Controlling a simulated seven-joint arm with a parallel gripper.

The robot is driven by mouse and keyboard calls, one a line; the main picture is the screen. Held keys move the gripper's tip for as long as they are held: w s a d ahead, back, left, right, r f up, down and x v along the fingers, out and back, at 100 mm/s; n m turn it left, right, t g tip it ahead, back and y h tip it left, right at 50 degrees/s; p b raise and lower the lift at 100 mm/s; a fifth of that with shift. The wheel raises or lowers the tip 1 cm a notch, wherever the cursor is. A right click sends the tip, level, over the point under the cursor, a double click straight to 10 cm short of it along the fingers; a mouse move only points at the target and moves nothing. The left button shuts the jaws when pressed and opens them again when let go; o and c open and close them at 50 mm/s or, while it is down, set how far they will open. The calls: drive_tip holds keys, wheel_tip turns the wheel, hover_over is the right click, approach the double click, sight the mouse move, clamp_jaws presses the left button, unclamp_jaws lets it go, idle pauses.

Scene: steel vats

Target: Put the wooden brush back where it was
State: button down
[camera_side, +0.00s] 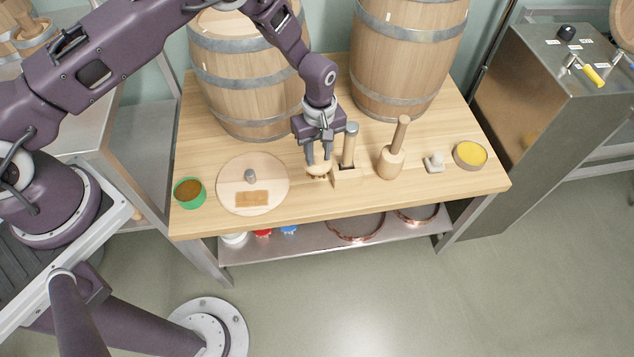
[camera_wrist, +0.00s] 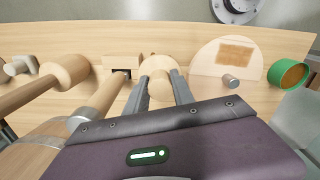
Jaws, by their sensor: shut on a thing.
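The wooden brush (camera_side: 319,170) is a small, round, pale wooden piece with darker tufts below it. My gripper (camera_side: 319,160) points down over the middle of the table and is shut on the brush. In the wrist view the brush (camera_wrist: 158,66) shows between the tips of my gripper (camera_wrist: 160,84). It is just left of a wooden block (camera_side: 346,176) in the side view. I cannot tell whether the brush touches the table.
A tool with a grey-tipped handle (camera_side: 350,145) stands at the block. Right of it are a wooden mallet (camera_side: 390,163), a small grey piece (camera_side: 434,162) and a yellow tin (camera_side: 470,154). Left are a round board (camera_side: 232,175) and green bowl (camera_side: 189,193). Barrels (camera_side: 250,85) stand behind.

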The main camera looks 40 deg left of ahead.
wheel_tip(320, 180, down, 9)
drive_tip(key=shift+r, duration=0.15)
drive_tip(key=c, duration=1.1)
unclamp_jaws()
